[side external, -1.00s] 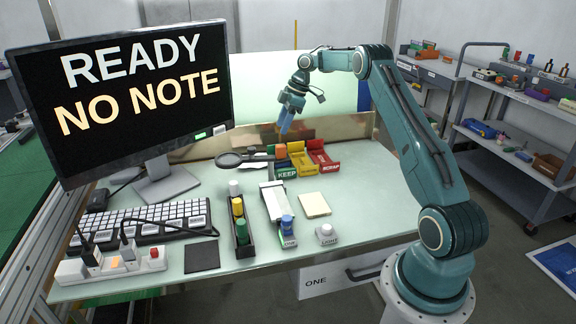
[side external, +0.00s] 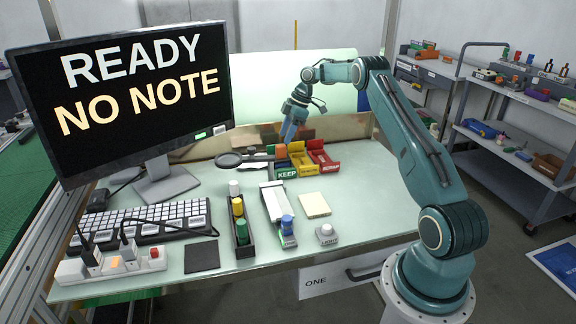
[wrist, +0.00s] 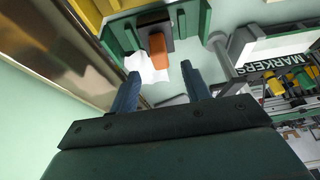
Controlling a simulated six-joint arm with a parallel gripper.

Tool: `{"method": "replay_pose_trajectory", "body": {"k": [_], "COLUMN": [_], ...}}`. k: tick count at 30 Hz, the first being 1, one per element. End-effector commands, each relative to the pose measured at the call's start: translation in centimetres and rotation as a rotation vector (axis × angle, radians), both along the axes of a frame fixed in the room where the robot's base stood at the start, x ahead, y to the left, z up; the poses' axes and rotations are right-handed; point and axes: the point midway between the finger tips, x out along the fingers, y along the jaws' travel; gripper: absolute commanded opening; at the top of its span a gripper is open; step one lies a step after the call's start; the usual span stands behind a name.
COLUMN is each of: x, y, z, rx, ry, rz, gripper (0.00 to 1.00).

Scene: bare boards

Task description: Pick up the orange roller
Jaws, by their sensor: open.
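A small orange piece, likely the orange roller (wrist: 158,52), shows in the wrist view beyond my fingertips, against a dark block at the green KEEP bin (wrist: 189,20). In the side view the orange piece (side external: 281,151) is at the back left of the green bin (side external: 285,173). A white patch lies beside it in the wrist view. My gripper (wrist: 161,72) is open and empty, its two blue fingers pointing toward the orange piece with a gap left. In the side view my gripper (side external: 288,138) is just above and behind the bins.
Yellow (side external: 303,160) and red (side external: 322,160) bins stand right of the green one. A magnifier (side external: 229,160) lies to the left. A black marker tray (side external: 245,249), a keyboard (side external: 142,228) and a monitor (side external: 120,100) are nearer. A metal panel (wrist: 60,55) runs close on the left in the wrist view.

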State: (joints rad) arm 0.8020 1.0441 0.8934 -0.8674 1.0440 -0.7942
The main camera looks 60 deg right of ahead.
Motion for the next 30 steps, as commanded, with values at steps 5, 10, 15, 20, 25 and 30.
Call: {"method": "replay_pose_trajectory", "body": {"k": [5, 10, 15, 20, 25, 30], "x": [0.4, 1.1, 1.4, 1.5, 1.5, 1.5], "y": [0.6, 1.2, 1.5, 1.6, 1.6, 1.6], "z": [-1.7, -3.8, -5.1, -5.4, -5.4, -5.3], "rx": [0.002, 0.001, 0.001, 0.0, 0.0, -0.001], "ry": [0.002, 0.003, 0.002, 0.001, 0.001, 0.001], "rz": [0.0, 0.001, 0.001, -0.001, -0.001, 0.0], "gripper": [0.47, 0.47, 0.47, 0.47, 0.47, 0.47]}}
